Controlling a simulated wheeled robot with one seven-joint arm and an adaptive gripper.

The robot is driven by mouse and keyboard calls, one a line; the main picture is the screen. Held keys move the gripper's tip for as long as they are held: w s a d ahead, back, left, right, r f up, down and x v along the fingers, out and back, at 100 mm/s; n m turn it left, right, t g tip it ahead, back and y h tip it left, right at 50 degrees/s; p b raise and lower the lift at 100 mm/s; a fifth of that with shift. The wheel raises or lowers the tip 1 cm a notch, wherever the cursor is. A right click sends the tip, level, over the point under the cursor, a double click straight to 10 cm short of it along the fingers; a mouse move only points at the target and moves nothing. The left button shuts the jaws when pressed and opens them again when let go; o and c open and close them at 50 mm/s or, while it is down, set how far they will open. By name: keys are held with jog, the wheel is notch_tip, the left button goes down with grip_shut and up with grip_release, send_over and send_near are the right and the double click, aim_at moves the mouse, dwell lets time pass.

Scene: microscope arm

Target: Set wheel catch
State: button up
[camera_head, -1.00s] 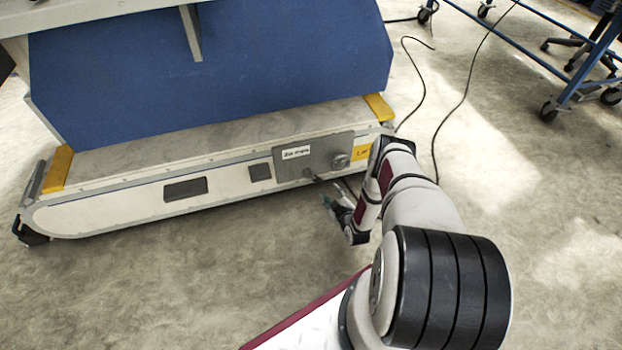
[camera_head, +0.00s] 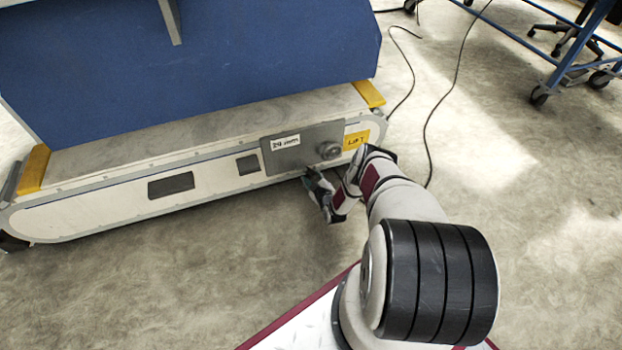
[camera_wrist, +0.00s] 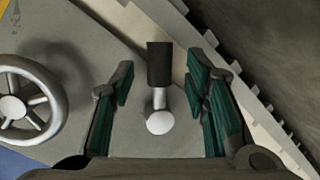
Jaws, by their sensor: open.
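A small catch lever with a dark grip and a round silver pivot (camera_wrist: 160,120) shows in the wrist view on a grey panel. The panel (camera_head: 290,160) is on the side of the microscope's white base in the head view. A metal handwheel (camera_wrist: 22,100) is left of the lever; it also shows in the head view (camera_head: 329,150). My gripper (camera_wrist: 163,78) is open, with one green-padded finger on each side of the lever and gaps to both. In the head view my gripper (camera_head: 315,187) is low by the panel's bottom edge, and the lever cannot be made out there.
The white base (camera_head: 110,205) carries yellow end blocks (camera_head: 368,95) and a yellow label (camera_head: 356,140). A ribbed edge (camera_wrist: 265,115) runs close right of my gripper. Black cables (camera_head: 428,130) lie on the floor. A blue wheeled cart (camera_head: 570,65) stands at the upper right.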

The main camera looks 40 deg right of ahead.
jog(key=shift+b+x, duration=0.4)
jog(key=shift+x, duration=0.6)
grip_shut()
